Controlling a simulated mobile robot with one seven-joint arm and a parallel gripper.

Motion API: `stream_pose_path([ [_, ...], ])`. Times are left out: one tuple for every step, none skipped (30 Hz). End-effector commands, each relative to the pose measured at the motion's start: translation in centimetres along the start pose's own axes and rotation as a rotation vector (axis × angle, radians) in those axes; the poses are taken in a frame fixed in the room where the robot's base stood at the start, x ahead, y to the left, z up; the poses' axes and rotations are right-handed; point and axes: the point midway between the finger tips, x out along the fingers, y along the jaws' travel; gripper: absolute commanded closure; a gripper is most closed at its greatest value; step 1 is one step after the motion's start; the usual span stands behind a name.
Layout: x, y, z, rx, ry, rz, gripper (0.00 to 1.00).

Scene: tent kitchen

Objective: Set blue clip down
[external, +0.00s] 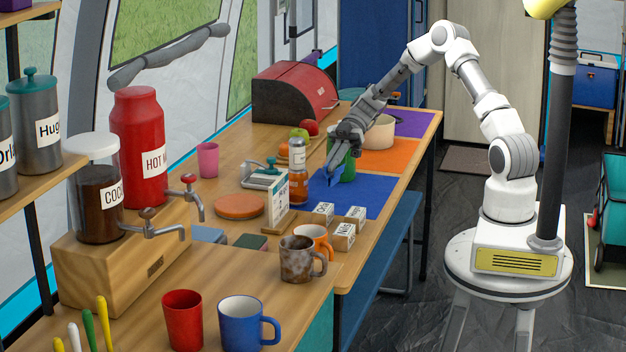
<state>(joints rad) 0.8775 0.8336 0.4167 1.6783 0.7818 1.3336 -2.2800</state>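My gripper (334,165) points down over the blue mat (375,205) on the long wooden table. Its fingers appear closed on a small blue clip (332,180) at their tips. The clip's blue is close to the mat's, so its outline is hard to make out. I cannot tell whether the clip touches the mat.
A brown bottle (298,180) stands left of the gripper. Small labelled boxes (343,237) sit at the mat's near edge. A cream bowl (379,134) stands on the orange mat (390,158) behind. The mat's right front part is clear.

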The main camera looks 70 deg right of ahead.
Motion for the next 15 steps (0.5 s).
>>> stream_pose_path([
  [-1.0,-0.2,0.6,0.013,0.000,0.019,1.00],
  [-1.6,-0.3,0.9,0.021,0.001,0.031,1.00],
  [-2.7,-0.6,1.5,0.036,0.003,0.053,1.00],
  [-3.6,-0.8,2.0,0.049,0.005,0.071,1.00],
  [-4.7,-1.1,2.5,0.063,0.008,0.092,1.00],
  [-6.2,-1.6,3.2,0.085,0.012,0.122,1.00],
  [-7.4,-2.1,3.8,0.102,0.016,0.146,1.00],
  [-8.6,-2.6,4.4,0.119,0.020,0.172,1.00],
  [-10.2,-3.4,5.1,0.143,0.026,0.206,1.00],
  [-11.4,-4.0,5.6,0.161,0.031,0.230,1.00],
  [-12.5,-4.6,6.2,0.178,0.036,0.255,1.00],
  [-13.9,-5.5,6.8,0.200,0.042,0.288,1.00],
  [-14.9,-6.2,7.2,0.216,0.048,0.311,1.00],
  [-15.8,-6.8,7.6,0.231,0.054,0.333,1.00],
  [-16.9,-7.7,8.1,0.250,0.060,0.362,1.00],
])
